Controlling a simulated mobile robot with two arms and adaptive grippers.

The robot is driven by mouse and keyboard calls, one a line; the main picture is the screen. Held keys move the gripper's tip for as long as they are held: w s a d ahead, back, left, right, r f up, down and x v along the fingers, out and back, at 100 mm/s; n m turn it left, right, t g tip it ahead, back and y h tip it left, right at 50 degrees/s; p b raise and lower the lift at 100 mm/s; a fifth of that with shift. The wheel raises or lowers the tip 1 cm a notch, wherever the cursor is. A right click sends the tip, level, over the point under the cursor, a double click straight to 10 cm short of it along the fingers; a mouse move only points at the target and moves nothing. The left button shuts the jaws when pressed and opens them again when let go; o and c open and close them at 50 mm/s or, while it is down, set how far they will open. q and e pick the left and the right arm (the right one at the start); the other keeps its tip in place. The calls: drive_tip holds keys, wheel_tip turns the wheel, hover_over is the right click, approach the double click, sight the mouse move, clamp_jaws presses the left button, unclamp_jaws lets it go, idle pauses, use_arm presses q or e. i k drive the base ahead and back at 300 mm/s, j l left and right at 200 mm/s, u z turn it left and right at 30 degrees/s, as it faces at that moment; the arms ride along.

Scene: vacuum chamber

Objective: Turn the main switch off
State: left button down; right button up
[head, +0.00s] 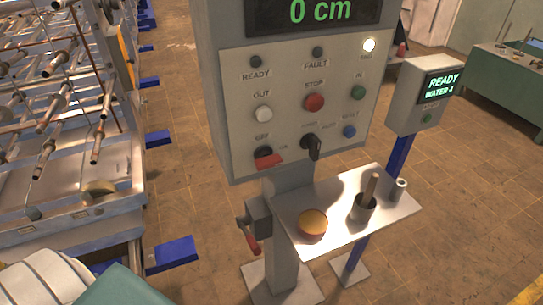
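A grey control panel (228,120) stands in the middle of the head view. At its lower left is a rotary switch with a red handle (268,161) on a dark round base, probably the main switch. Small lettering, seemingly "OFF", sits above it, and another small mark is to its right. The red handle lies about level across the base, toward the right-hand mark. A black selector knob (312,146) is to its right, with its handle about upright. Neither of my grippers shows in the head view.
Above are a white OUT button (264,114), red STOP button (314,102), green button (358,93) and blue button (349,132). Metal racks (75,140) stand left.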

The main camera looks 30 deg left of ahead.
sight(264, 158)
drive_tip(key=i+l, duration=0.2)
drive_tip(key=l, duration=0.15)
drive_tip(key=i+l+u, duration=0.2)
drive_tip(key=l, duration=0.15)
drive_tip(key=i+l+u, duration=0.2)
drive_tip(key=l, duration=0.15)
drive_tip(key=l+u, duration=0.25)
drive_tip(key=l, duration=0.15)
drive_tip(key=i+l+u, duration=0.2)
drive_tip(key=l, duration=0.2)
drive_tip(key=k+u, duration=0.1)
drive_tip(key=u, duration=0.35)
